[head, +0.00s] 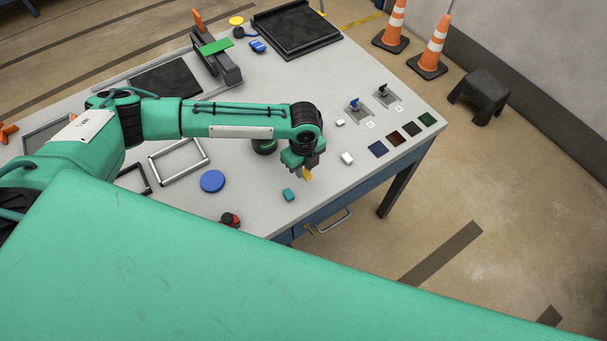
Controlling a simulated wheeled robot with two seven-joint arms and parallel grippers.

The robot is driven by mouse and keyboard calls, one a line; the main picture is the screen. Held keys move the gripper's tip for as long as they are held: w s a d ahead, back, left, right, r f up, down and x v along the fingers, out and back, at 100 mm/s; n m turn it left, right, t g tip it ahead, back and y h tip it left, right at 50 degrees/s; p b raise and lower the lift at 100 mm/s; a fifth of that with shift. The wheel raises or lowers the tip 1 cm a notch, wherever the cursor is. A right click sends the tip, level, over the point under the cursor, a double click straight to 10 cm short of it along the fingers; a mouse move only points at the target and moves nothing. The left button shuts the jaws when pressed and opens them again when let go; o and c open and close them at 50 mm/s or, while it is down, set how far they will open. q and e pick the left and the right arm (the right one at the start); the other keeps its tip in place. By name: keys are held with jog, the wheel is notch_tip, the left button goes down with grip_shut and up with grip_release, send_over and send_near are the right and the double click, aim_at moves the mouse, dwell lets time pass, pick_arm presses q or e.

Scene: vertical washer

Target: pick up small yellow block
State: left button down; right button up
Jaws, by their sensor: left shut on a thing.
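The small yellow block (307,174) shows at the fingertips of my left gripper (306,171), near the table's front edge. The gripper is shut on it and covers its upper part. I cannot tell whether the block is clear of the tabletop. My right gripper is not in view.
On the table (270,205), a teal block (288,194) and a white block (347,158) lie close to my left gripper. A blue disc (212,181) and a metal frame (179,161) lie to the left. Coloured squares (394,137) and switches (356,105) are at the right.

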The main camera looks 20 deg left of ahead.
aim_at(304, 170)
pick_arm(q)
notch_tip(304, 170, up, 16)
jog(key=b, duration=0.3)
jog(key=shift+f, duration=0.15)
